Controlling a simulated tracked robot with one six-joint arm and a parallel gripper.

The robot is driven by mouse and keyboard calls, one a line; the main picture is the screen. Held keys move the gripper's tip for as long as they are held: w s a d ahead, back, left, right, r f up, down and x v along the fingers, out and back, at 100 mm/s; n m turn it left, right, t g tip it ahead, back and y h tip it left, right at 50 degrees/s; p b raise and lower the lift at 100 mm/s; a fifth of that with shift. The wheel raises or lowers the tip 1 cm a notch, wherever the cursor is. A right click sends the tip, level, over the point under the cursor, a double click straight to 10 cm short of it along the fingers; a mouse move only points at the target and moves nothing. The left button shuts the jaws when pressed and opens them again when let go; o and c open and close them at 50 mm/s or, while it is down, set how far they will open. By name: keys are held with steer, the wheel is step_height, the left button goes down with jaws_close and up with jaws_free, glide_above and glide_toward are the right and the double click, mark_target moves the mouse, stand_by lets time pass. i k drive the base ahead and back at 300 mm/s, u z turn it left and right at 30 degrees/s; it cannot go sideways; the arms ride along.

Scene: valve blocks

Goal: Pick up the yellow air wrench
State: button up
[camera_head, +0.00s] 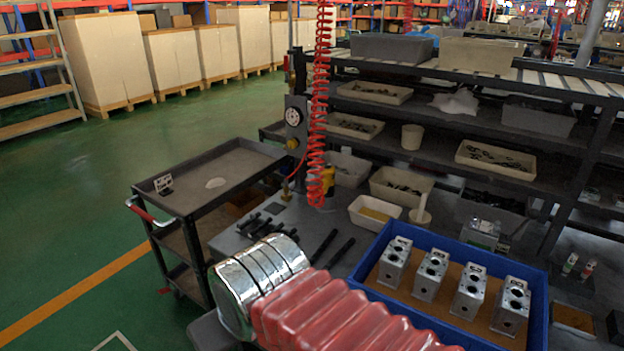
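The yellow air wrench (329,180) is at the back of the grey workbench, at the lower end of a red coiled hose (319,100). The hose covers part of it, so its full shape does not show. My gripper (346,235) shows as two dark parallel fingers that stand apart with bare bench seen between them. It is open and empty, nearer than the wrench and a little to its right in the picture. My arm hides the base of the fingers.
A blue tray (545,310) with metal valve blocks is at right. Dark tools (265,225) lie on the bench's left part. White bins, including one with yellowish contents (374,212), stand behind. A dark cart (215,172) is at left. A post with a gauge (293,117) stands beside the hose.

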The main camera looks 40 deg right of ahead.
mark_target(325, 196)
steer(key=z, duration=0.3)
steer(key=i, duration=1.2)
steer(key=z, duration=0.5)
